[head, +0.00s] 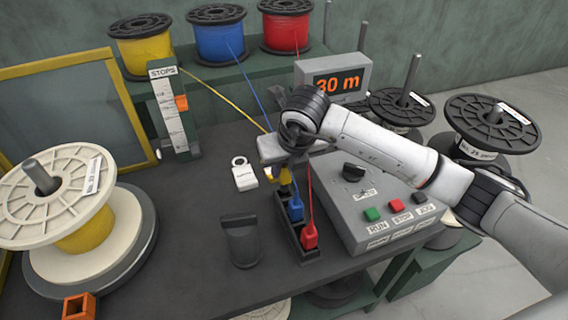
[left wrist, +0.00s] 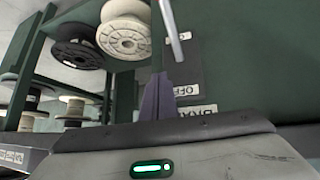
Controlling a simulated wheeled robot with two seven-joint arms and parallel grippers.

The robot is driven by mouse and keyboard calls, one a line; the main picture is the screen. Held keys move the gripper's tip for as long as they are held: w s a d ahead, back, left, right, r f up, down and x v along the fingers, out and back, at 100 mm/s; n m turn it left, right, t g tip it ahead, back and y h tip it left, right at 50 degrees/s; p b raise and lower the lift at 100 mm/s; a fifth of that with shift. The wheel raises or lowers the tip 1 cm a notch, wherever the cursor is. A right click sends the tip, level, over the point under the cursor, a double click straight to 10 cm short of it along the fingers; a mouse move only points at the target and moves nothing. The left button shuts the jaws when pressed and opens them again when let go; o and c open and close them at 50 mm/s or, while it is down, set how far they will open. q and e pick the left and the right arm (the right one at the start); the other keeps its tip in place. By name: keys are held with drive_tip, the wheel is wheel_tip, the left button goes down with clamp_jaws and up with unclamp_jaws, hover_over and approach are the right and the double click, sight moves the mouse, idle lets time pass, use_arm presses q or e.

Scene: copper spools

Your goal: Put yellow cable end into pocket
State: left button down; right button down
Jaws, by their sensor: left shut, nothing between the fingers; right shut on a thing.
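The yellow cable end (head: 285,177) shows just below my right gripper (head: 284,168), which is shut on it. It is at the far end of the narrow dark pocket strip (head: 293,243); the gripper hides most of it, so I cannot tell whether it is inside the far pocket or above it. The blue cable end (head: 295,208) and the red cable end (head: 309,237) sit in the nearer pockets. The yellow cable (head: 225,97) runs back to the yellow spool (head: 142,46). My left gripper (left wrist: 157,98) is shut and empty, seen only in the left wrist view.
A grey control box (head: 375,205) with buttons stands right of the strip. A dark holder (head: 240,240) and a white tag (head: 244,175) lie to its left. A large spool (head: 65,200) stands at the left. A 30 m display (head: 335,78) is behind.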

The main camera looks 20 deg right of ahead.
drive_tip(key=shift+f, duration=0.3)
drive_tip(key=shift+w+b, duration=0.15)
drive_tip(key=shift+b, duration=0.25)
idle(0.3)
drive_tip(key=shift+f, duration=0.1)
drive_tip(key=shift+f+b, duration=1.65)
drive_tip(key=shift+f, duration=0.05)
drive_tip(key=c, duration=1.5)
unclamp_jaws()
drive_tip(key=shift+o, duration=0.2)
